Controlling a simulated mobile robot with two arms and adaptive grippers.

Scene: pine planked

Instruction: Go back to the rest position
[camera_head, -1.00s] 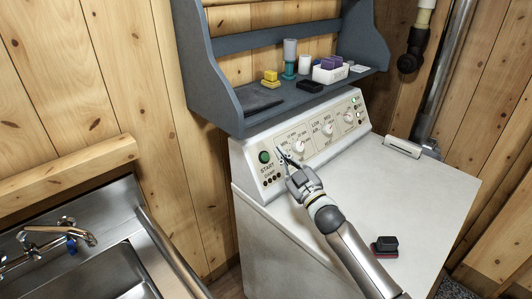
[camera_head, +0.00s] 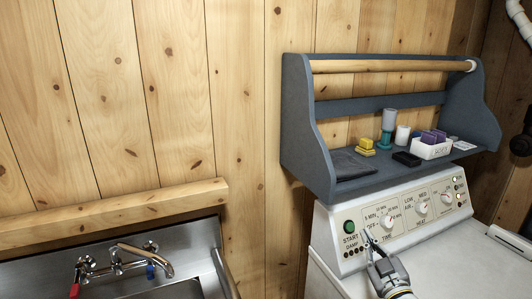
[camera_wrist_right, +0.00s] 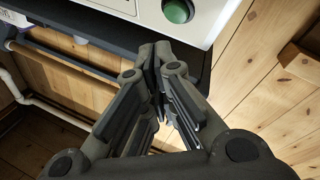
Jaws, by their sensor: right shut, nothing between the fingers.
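My right gripper (camera_head: 368,238) is at the lower edge of the head view, in front of the dryer's control panel (camera_head: 411,215). Its fingers are shut with nothing between them. The fingertips overlap the panel between the green start button (camera_head: 349,227) and the time knob (camera_head: 387,223); I cannot tell whether they touch it. In the right wrist view the closed fingers (camera_wrist_right: 160,52) point toward the panel, and the green button (camera_wrist_right: 177,11) shows at the top edge. My left gripper is not in view.
A grey shelf (camera_head: 384,174) above the panel holds a yellow block (camera_head: 366,145), a blue-based cylinder (camera_head: 387,128), a white box (camera_head: 431,149) and small items. A sink (camera_head: 140,282) stands at the left. The dryer's top (camera_head: 470,262) looks clear where visible.

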